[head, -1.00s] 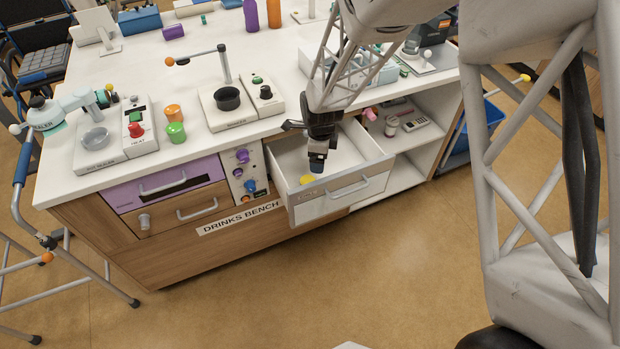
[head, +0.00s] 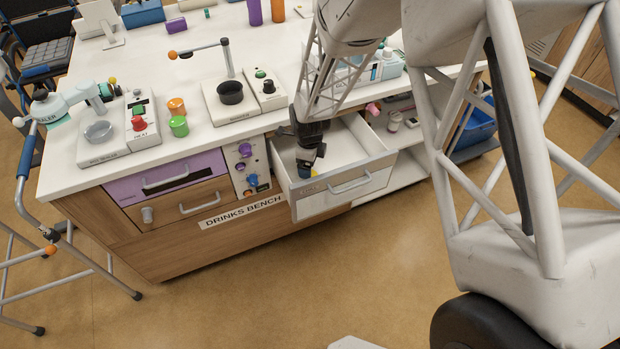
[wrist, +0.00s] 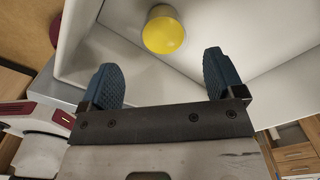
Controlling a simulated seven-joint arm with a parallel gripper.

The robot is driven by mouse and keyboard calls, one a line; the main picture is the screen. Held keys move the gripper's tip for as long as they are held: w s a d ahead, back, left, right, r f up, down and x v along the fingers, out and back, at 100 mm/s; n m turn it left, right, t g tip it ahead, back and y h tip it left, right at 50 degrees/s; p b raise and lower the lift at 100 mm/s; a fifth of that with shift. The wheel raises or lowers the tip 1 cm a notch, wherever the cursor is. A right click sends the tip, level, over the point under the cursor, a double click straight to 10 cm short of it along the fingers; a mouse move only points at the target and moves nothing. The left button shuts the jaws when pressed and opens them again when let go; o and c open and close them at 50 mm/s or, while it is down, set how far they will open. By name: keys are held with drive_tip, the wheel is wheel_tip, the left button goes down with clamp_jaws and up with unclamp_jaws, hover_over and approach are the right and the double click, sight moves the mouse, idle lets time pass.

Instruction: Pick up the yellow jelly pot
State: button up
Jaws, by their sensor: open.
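The yellow jelly pot (wrist: 163,31) shows in the wrist view as a short round pot with a yellow top. It sits inside the open drawer (wrist: 270,22), close to a drawer wall. My gripper (wrist: 163,72) is open and empty, its two blue ridged fingers spread apart. The pot lies just beyond the fingertips, roughly centred between them, and I see no contact.
The bench top (head: 150,80) overhangs the drawer behind. A purple-fronted drawer (head: 165,175) and a control panel (head: 247,167) stand to the left. An open shelf (head: 405,172) is to the right. The floor (head: 240,290) in front is clear.

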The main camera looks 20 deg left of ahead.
drive_tip(key=shift+f, duration=0.55)
drive_tip(key=shift+f, duration=0.1)
drive_tip(key=shift+w+a+f, duration=0.15)
drive_tip(key=shift+f, duration=2.3)
drive_tip(key=c, duration=1)
drive_tip(key=shift+o, duration=0.2)
drive_tip(key=shift+r, duration=5)
